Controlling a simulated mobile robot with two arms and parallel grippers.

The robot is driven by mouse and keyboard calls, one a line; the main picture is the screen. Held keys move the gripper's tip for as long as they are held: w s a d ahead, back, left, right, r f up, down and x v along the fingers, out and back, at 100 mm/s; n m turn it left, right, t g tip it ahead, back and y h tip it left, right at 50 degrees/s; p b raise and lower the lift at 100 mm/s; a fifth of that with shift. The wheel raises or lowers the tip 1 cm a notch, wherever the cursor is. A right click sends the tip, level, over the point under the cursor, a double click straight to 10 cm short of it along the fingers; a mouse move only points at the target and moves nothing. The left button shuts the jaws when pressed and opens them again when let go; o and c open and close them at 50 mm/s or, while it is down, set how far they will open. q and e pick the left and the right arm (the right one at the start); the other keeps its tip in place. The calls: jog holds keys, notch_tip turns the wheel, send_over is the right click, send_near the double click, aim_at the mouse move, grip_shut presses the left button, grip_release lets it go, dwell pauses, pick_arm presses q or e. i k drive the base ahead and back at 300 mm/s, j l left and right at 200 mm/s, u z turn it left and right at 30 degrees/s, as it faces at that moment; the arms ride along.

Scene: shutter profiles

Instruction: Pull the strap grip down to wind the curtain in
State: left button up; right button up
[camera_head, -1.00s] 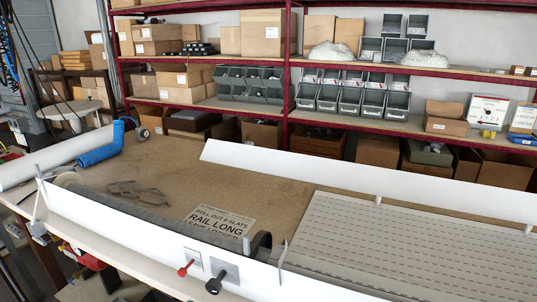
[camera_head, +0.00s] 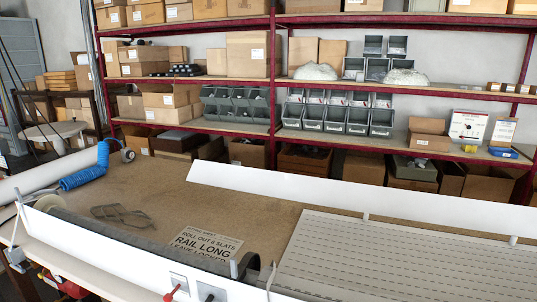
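The slatted, perforated pale panel, likely the curtain (camera_head: 400,262), lies flat on the right of the bench. A dark grey roller (camera_head: 140,240) lies behind the white front rail (camera_head: 100,246). A red knob (camera_head: 172,293) and a black knob (camera_head: 208,297) sit on plates at the rail's front, cut by the bottom edge. Neither gripper is in view.
A sign (camera_head: 205,244) about rolling out slats and a loose grey strap loop (camera_head: 122,216) lie on the brown bench top (camera_head: 215,205). A blue coiled hose (camera_head: 82,178) is at the left. A white rear rail (camera_head: 330,196) and shelves of boxes (camera_head: 250,55) stand behind.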

aim_at(18, 267)
jog(key=z, duration=1.3)
jog(key=k, duration=0.45)
jog(key=u, duration=0.45)
jog(key=k+u, duration=0.15)
jog(key=u, duration=0.35)
jog(key=j+u, duration=0.1)
jog(key=u, duration=0.35)
jog(key=i+j+u, duration=0.65)
jog(key=u, duration=0.15)
jog(key=i+j+u, duration=0.15)
jog(key=i+u, duration=0.3)
jog(key=i, duration=0.55)
